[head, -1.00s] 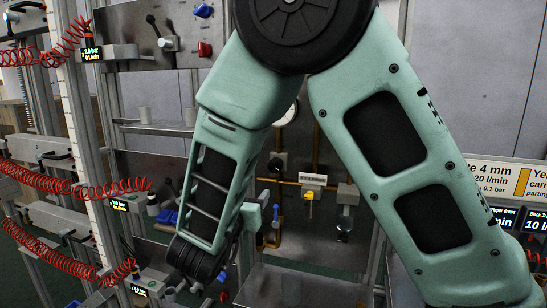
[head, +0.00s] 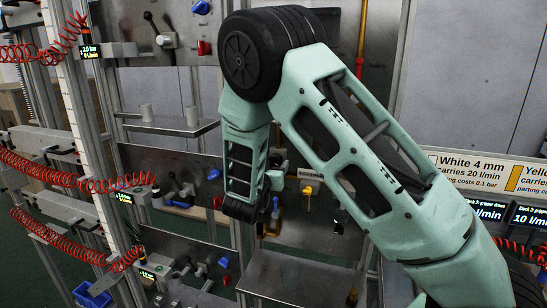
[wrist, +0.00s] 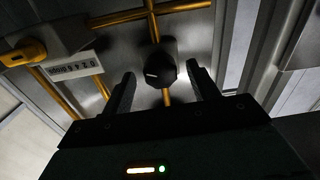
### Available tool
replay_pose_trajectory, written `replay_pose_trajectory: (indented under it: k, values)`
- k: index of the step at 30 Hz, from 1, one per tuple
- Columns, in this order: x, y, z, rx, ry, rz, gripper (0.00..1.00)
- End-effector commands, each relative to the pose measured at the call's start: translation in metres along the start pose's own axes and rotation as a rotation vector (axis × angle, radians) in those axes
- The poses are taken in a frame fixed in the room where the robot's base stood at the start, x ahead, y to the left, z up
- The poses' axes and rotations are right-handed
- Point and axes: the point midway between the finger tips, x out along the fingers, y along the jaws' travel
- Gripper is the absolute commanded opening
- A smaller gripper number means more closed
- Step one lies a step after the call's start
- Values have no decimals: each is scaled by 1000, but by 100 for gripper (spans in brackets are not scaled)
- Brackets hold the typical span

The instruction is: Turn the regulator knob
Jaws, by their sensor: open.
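A black round knob (wrist: 158,72) with a white pointer mark shows in the wrist view. It sits on a grey body on the yellow pipes and looks like the regulator knob. My gripper (wrist: 161,82) is open, with one finger on each side of the knob in the picture. Gaps show between the knob and both fingers, and I cannot tell how far beyond the fingertips it lies. In the head view my gripper (head: 272,207) is small and partly hidden by my own arm, in front of the panel. I cannot make out the knob there.
In the head view, a metal shelf (head: 290,280) lies below, and red coiled hoses (head: 80,180) hang at left.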

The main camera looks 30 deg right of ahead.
Motion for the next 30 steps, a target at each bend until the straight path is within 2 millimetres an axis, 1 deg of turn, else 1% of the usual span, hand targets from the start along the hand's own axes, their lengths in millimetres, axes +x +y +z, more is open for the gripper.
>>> replay_pose_trajectory:
  k: [1, 5, 14, 15, 16, 19, 20, 30]
  values:
    - [6, 1, -2, -2, 0, 1, 59]
    - [14, 0, -1, -1, 1, 1, 59]
    - [16, 0, 0, -1, 1, 0, 59]
    - [16, 0, 0, -1, 1, 0, 54]
    - [16, 0, 0, -1, 1, 0, 46]
    - [16, 0, 0, -1, 1, 0, 18]
    - [16, 0, 0, -1, 1, 0, 15]
    - [16, 0, 3, 37, 1, 0, 15]
